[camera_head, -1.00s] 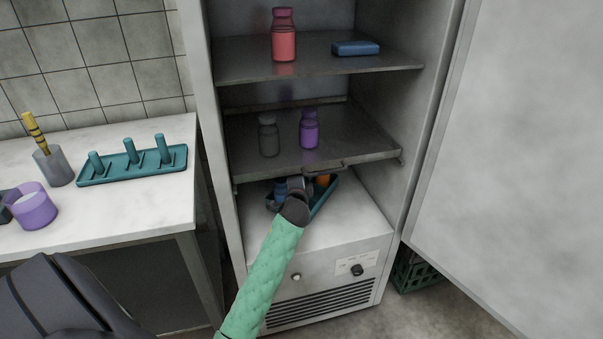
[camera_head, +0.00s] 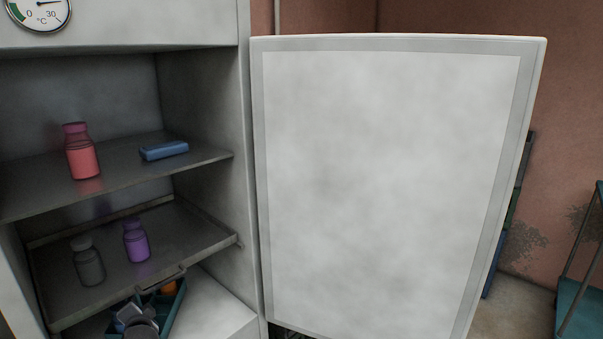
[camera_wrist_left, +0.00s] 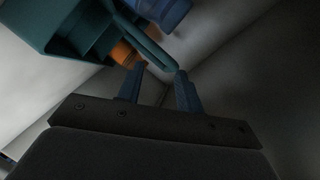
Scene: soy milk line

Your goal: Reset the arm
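My left gripper (camera_head: 137,312) is at the bottom left of the head view, low in the open cabinet beneath the middle shelf. In the left wrist view its two fingers (camera_wrist_left: 160,88) are apart with nothing held between them. A teal tray or carrier (camera_head: 176,306) is beside the gripper on the cabinet floor, with an orange thing (camera_head: 169,287) in it. In the left wrist view the carrier (camera_wrist_left: 85,35) has a looped handle just beyond the fingertips. I cannot tell whether they touch. My right gripper is not in view.
The middle shelf (camera_head: 205,228) above the gripper holds a grey bottle (camera_head: 88,262) and a purple bottle (camera_head: 136,242). The upper shelf (camera_head: 120,172) holds a red bottle (camera_head: 82,155) and a blue block (camera_head: 164,150). The open door (camera_head: 385,190) fills the middle right.

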